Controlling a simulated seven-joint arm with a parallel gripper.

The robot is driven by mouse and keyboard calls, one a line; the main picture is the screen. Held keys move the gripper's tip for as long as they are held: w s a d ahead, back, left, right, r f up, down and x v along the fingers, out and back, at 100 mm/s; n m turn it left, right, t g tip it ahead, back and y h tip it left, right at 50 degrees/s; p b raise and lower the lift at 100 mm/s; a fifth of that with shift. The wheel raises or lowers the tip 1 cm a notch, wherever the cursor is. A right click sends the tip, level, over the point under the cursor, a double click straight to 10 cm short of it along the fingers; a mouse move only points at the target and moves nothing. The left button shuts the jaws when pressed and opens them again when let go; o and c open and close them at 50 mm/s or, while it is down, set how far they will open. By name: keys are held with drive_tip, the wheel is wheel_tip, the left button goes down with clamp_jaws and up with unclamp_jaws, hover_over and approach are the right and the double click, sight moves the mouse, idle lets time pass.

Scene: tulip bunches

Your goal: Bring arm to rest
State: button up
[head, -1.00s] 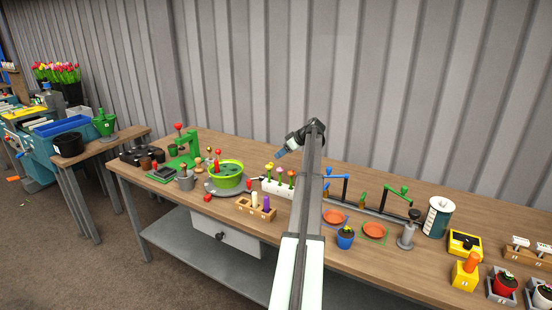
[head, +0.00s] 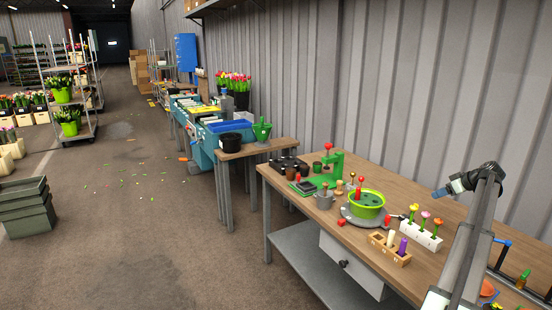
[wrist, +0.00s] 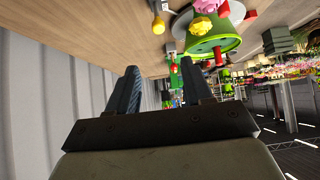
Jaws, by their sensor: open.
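My gripper (head: 441,192) is at the end of my raised arm, above the right part of the wooden workbench (head: 447,267). In the wrist view its two fingers (wrist: 160,88) stand apart with nothing between them. My gripper is to the right of the green bowl (head: 369,198) and clear of it. The white block with flowers (head: 424,235) stands on the bench below and left of my gripper. My arm hides part of the bench behind it.
A green press (head: 329,170), a wooden block with pegs (head: 389,250) and a grey cup (head: 324,200) stand on the bench. Green crates (head: 25,207) stand on the floor at left, where open floor (head: 140,230) shows.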

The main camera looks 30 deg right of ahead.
drive_tip(key=w+a+f+y, duration=0.2)
drive_tip(key=w+a+f, duration=0.1)
drive_tip(key=w+a, duration=0.5)
drive_tip(key=w+a+f+y, duration=0.25)
drive_tip(key=w+a, duration=0.25)
drive_tip(key=a, duration=0.6)
drive_tip(key=w+a+f+y, duration=0.2)
drive_tip(key=w+a+f, duration=0.2)
drive_tip(key=w+a, duration=0.4)
drive_tip(key=s+a+f+m+g, duration=0.15)
drive_tip(key=a+f+g, duration=0.25)
drive_tip(key=a+f, duration=2.1)
drive_tip(key=s+a+f+g, duration=0.2)
drive_tip(key=s+a+f, duration=0.3)
drive_tip(key=a, duration=0.3)
drive_tip(key=s+a+f+g+h, duration=0.1)
drive_tip(key=s+a+f+g, duration=0.1)
drive_tip(key=s+a+f, duration=0.5)
drive_tip(key=s+a+f+g, duration=0.2)
drive_tip(key=a+f, duration=0.2)
drive_tip(key=a, duration=0.5)
drive_tip(key=s+a+f+g+h, duration=0.1)
drive_tip(key=s+a+f+g, duration=0.1)
drive_tip(key=s, duration=0.7)
drive_tip(key=s+a+f+n+g+h, duration=0.1)
drive_tip(key=s+a, duration=0.4)
drive_tip(key=s, duration=0.5)
drive_tip(key=s+a+f+g+h, duration=0.3)
drive_tip(key=s+a+f, duration=0.1)
drive_tip(key=s, duration=0.6)
